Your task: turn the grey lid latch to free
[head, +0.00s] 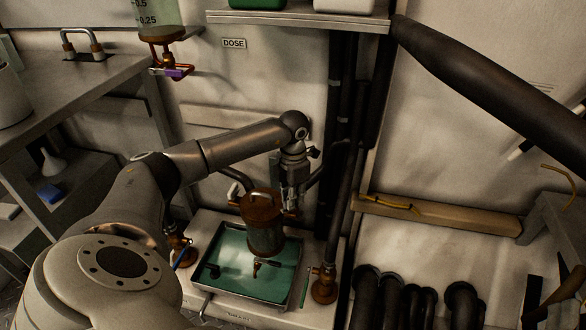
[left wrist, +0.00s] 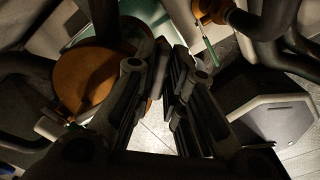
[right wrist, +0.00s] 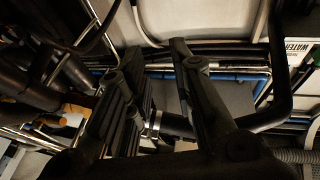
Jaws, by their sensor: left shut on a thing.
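A copper-coloured canister (head: 264,237) with a rusty orange lid stands over a green-lined tray (head: 230,285) in the head view. The round lid (left wrist: 84,78) also shows at the left of the left wrist view. My left gripper (head: 291,203) points down at the right edge of the lid. Its fingers (left wrist: 168,75) are nearly together beside the lid, shut on the small grey lid latch, which they mostly hide. How far the latch is turned cannot be seen. My right gripper (right wrist: 158,75) is open, with nothing visible held between its fingers.
Dark vertical pipes (head: 343,150) stand right behind the left gripper. Brass valves stand on both sides of the tray, the right one (head: 323,284) close by. A sight glass with a purple-handled valve (head: 174,72) hangs above. Thick black hoses (head: 390,300) lie at right.

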